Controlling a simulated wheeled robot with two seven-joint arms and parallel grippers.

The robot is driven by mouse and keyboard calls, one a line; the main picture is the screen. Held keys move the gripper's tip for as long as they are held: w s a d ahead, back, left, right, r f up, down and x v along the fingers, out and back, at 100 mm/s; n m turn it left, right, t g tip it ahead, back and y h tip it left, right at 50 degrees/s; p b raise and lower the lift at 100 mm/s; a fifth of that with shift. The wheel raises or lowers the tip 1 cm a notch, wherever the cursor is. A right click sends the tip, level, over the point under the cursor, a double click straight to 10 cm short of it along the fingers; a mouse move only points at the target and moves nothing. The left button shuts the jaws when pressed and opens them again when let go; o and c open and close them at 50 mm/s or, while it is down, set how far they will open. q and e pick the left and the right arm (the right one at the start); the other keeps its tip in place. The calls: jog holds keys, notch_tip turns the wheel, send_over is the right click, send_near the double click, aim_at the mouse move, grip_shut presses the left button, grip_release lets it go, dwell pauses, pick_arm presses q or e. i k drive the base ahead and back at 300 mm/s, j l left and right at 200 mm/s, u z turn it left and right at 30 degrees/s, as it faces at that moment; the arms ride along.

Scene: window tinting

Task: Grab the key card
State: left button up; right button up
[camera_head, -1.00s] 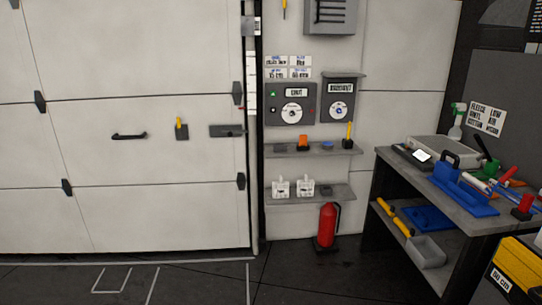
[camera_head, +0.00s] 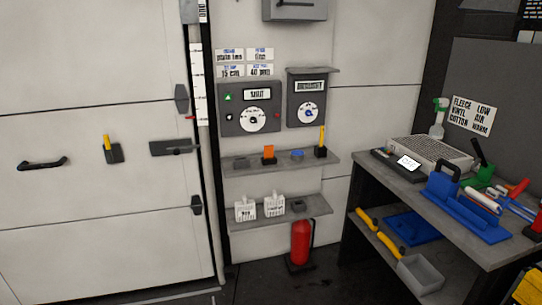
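No object in view is clearly marked as the key card. A small white card or screen with dark marks (camera_head: 408,162) lies on a dark flat device at the left end of the workbench (camera_head: 440,190). I cannot tell which of these, if either, is the key card. Neither of my grippers is in view.
A lower shelf (camera_head: 318,206) holds white tags. Two control boxes with dials (camera_head: 250,108) hang above. A red fire extinguisher (camera_head: 301,243) stands on the floor. The bench carries a blue tool holder (camera_head: 462,205). A large panelled door (camera_head: 90,70) fills the left.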

aim_at(269, 150)
jog(key=i+j+u, duration=0.1)
jog(key=i+j, duration=0.15)
jog(key=i, duration=0.5)
jog(key=i+j, duration=0.2)
jog(key=i, duration=0.55)
jog(key=i+j+u, duration=0.15)
jog(key=i, duration=0.6)
jog(key=i+j+u, duration=0.1)
jog(key=i, duration=0.65)
